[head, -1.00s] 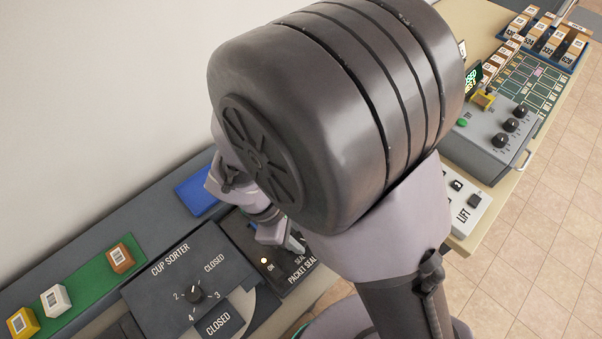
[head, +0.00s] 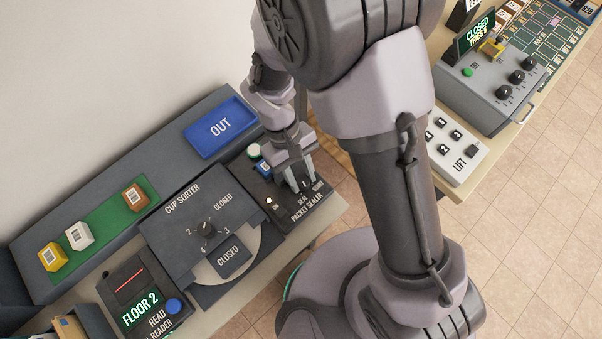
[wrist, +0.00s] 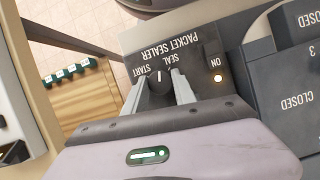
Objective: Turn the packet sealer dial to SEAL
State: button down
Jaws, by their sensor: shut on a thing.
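The packet sealer (head: 297,207) is a dark box at the right end of the bench, with the labels SEAL and START on its top. Its black dial (wrist: 160,82) shows in the wrist view between the two grey fingers of my gripper (wrist: 159,92). The fingers are shut on the dial from both sides. A white mark on the dial points towards the label edge, near the gap between SEAL and START; I cannot tell its exact setting. In the head view my gripper (head: 302,183) points down on the sealer, and the fingers largely hide the dial.
A lit lamp (wrist: 217,78) sits by the label ON. The cup sorter (head: 192,217) stands left of the sealer, and the blue OUT tray (head: 220,127) lies behind. A grey control box (head: 490,88) and the LIFT panel (head: 455,145) are on the right-hand table. Tiled floor lies between.

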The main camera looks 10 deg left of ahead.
jog(key=shift+m, duration=0.4)
jog(key=c, duration=1)
grip_release()
jog(key=p+v, duration=0.6)
jog(key=v, duration=1.1)
jog(key=shift+w+d+r+p, duration=0.1)
jog(key=shift+r+p, duration=0.15)
jog(key=shift+p, duration=0.15)
